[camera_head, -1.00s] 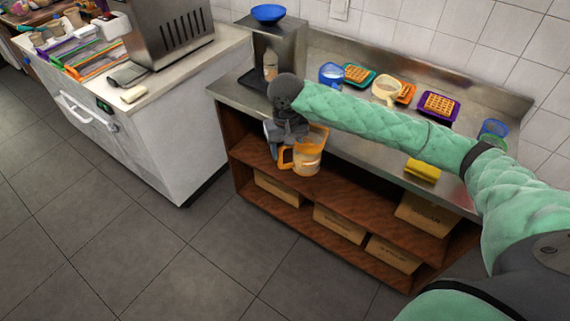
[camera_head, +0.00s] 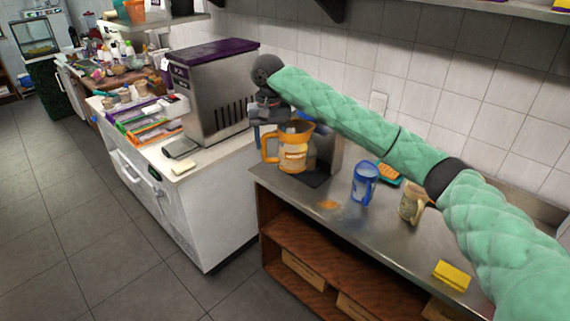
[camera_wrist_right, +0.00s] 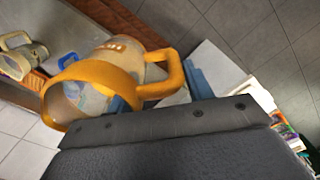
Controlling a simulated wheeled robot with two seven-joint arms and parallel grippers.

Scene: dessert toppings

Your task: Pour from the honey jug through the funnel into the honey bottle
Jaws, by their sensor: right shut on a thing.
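The honey jug (camera_head: 294,157), clear with an orange rim, handle and label, hangs from my right gripper (camera_head: 262,132), which is shut on its handle. The jug looks roughly upright in the head view, over the left end of the steel counter, in front of the grey stand (camera_head: 328,152) and dark tray (camera_head: 318,179). In the right wrist view the jug (camera_wrist_right: 143,47) shows with its handle at the blue fingers (camera_wrist_right: 200,80). The honey bottle and the funnel cannot be made out; the jug and my arm cover that area. My left gripper is out of view.
A blue jug (camera_head: 364,184) and a cream jug (camera_head: 411,204) stand right on the counter (camera_head: 375,230), with a yellow sponge (camera_head: 452,274) near its front edge. An orange patch (camera_head: 328,204) marks the counter. A steel machine (camera_head: 215,95) stands at left.

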